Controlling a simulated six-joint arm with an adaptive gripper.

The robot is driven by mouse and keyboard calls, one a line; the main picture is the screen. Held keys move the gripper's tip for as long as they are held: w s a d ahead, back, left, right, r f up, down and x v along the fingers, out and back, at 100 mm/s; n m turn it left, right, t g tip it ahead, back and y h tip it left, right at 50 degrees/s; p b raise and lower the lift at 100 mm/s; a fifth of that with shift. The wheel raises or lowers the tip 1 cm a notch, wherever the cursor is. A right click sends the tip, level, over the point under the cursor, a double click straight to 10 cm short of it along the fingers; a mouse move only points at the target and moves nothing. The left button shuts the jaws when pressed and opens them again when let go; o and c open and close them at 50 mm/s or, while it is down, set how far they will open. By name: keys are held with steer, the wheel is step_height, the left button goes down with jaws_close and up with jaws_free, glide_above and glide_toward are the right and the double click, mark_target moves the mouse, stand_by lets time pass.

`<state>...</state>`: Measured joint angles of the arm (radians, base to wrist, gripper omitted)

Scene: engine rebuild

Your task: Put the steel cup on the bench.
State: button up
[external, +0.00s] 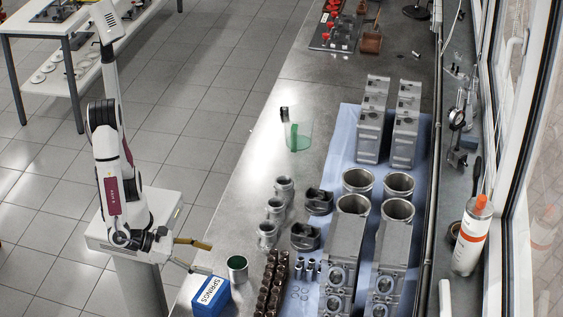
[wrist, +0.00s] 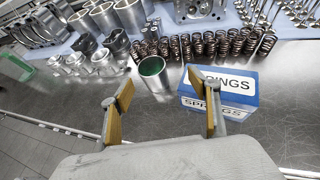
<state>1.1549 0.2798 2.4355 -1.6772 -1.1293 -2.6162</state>
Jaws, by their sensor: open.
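The steel cup (external: 237,269) stands upright on the grey bench, beside the blue springs box. It is a short metal cylinder with a green inside. In the wrist view the steel cup (wrist: 153,74) is just beyond my fingertips and a little above the middle of the picture. My gripper (external: 202,257) is open and empty, at the bench's near edge to the left of the cup. In the wrist view my gripper (wrist: 158,92) has its two tan-padded fingers spread wide, the right one overlapping the view of the box.
The blue springs box (external: 211,296) is close to the cup, with several springs (external: 271,282) behind it. Pistons (external: 305,236) and cylinders (external: 357,181) stand farther along. A clear green container (external: 298,136) stands farther up the bench, with bare bench (external: 243,210) between.

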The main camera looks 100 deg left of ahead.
steer(key=w+r+m+h, duration=0.1)
steer(key=w+d+m+h, duration=0.1)
steer(key=m, duration=0.1)
steer(key=w+d+r+m+h, duration=0.1)
steer(key=w+m, duration=0.1)
steer(key=shift+d+r+g+h, duration=0.2)
steer(key=shift+r+g+h, duration=0.1)
steer(key=r+m, duration=0.1)
steer(key=w+r+m+h, duration=0.1)
steer(key=m, duration=0.1)
steer(key=d+r+m+h, duration=0.1)
steer(key=m, duration=0.1)
steer(key=shift+w, duration=0.2)
steer(key=s+a+r+m+g+h, duration=0.2)
steer(key=a+r+m+h, duration=0.3)
steer(key=m, duration=0.7)
steer(key=s+a+f+m+g+y, duration=0.1)
steer(key=s+a+m+g+y, duration=0.3)
steer(key=s+a+m, duration=1.2)
steer(key=a+m+y, duration=0.1)
steer(key=a+y, duration=0.1)
steer(key=a, duration=0.2)
steer(key=shift+s+y, duration=0.3)
steer(key=shift+s, duration=0.1)
